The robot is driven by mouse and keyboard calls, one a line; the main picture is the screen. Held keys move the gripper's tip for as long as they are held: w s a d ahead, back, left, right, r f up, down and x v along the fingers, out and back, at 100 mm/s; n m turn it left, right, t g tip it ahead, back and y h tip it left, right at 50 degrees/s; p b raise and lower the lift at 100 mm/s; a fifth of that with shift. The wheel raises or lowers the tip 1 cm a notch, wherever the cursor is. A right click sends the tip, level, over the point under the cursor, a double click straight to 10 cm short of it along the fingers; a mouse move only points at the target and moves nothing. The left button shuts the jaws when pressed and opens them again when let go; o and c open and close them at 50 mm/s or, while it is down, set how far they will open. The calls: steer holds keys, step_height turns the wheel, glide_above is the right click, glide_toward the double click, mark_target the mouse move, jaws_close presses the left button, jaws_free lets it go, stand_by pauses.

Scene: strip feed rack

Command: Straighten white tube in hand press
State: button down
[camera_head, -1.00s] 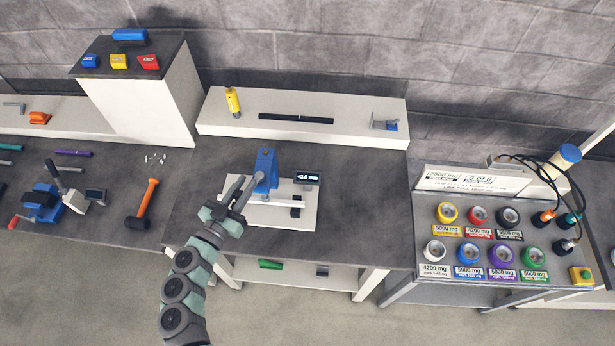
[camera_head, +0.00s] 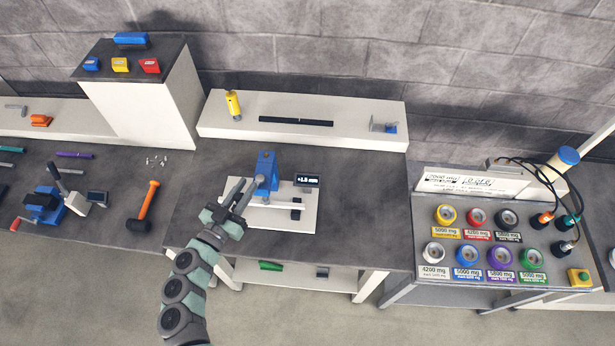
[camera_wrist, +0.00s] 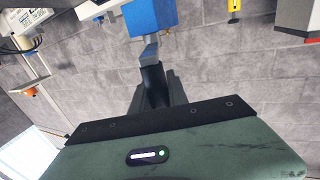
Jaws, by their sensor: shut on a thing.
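The hand press (camera_head: 266,171) stands on the dark bench, a blue frame on a white base plate. The white tube (camera_head: 275,205) appears to lie crosswise low in the press; its left part is hidden by my gripper and the press. A small display (camera_head: 307,181) on the press seems to read +1.5 mm. My gripper (camera_head: 238,196) is at the front left of the press, shut on the press lever. In the wrist view, the fingers of my gripper (camera_wrist: 155,95) close on the lever's black grip (camera_wrist: 153,82), and its grey arm leads to the blue press head (camera_wrist: 151,16).
A blue vise (camera_head: 45,203) and an orange-handled mallet (camera_head: 145,206) lie to the left. A white shelf (camera_head: 350,138) behind holds a yellow cylinder (camera_head: 233,104) and a black bar (camera_head: 296,122). A station with several coloured rolls (camera_head: 487,236) stands right.

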steer(key=shift+s+d+n+t+y, duration=0.1)
steer(key=shift+d+n+t+y, duration=0.15)
steer(key=shift+n+y, duration=0.25)
steer(key=shift+s+d+n+t+y, duration=0.1)
steer(key=shift+d+n+t+y, duration=0.15)
steer(key=shift+y, duration=0.45)
steer(key=shift+a, duration=0.1)
